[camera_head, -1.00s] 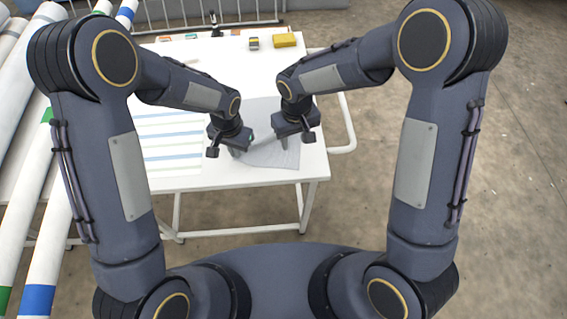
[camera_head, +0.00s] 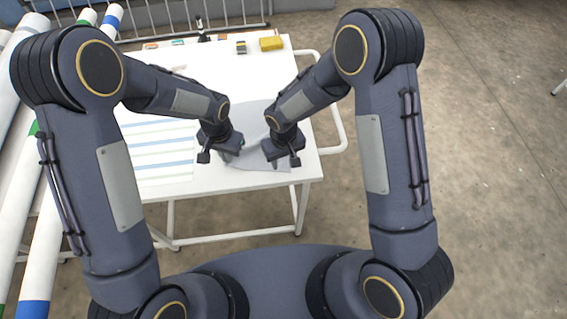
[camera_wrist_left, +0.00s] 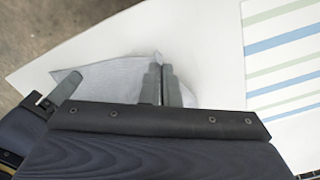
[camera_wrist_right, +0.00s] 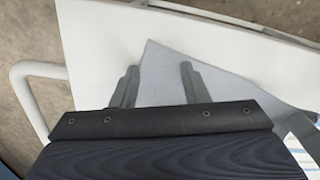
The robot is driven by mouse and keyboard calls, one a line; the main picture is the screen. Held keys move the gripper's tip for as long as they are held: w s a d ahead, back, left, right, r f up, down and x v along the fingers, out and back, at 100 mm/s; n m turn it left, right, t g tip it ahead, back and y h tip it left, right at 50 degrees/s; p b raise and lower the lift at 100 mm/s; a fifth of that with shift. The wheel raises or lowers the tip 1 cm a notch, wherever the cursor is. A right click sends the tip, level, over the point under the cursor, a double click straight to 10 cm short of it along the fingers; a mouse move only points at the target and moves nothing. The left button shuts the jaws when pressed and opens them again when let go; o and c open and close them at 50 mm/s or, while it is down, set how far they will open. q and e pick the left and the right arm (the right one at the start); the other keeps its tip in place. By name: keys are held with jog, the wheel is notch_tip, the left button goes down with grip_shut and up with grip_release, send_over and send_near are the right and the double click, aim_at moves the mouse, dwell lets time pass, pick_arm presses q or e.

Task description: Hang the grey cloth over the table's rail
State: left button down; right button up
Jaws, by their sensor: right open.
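The grey cloth (camera_head: 262,158) lies on the white table (camera_head: 215,75) near its front right corner. My left gripper (camera_wrist_left: 161,75) is shut on the cloth, which is drawn up into a peak between its fingers in the left wrist view. My right gripper (camera_wrist_right: 158,75) is open above the cloth near the front edge, and a corner of the cloth (camera_wrist_right: 165,75) shows between and past its fingers. The table's rail (camera_head: 342,120) is a white tube loop along the right side; it also shows in the right wrist view (camera_wrist_right: 22,85). My grippers hide part of the cloth.
A striped sheet (camera_head: 160,150) lies left of the cloth. A yellow block (camera_head: 271,44) and small items stand along the table's back edge. Long rolls (camera_head: 50,230) lean at the left. The floor (camera_head: 450,130) right of the table is clear.

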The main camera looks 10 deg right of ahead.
jog(key=shift+f, duration=0.1)
jog(key=shift+c, duration=0.2)
grip_shut()
dwell(0.5)
jog(key=shift+r, duration=2.55)
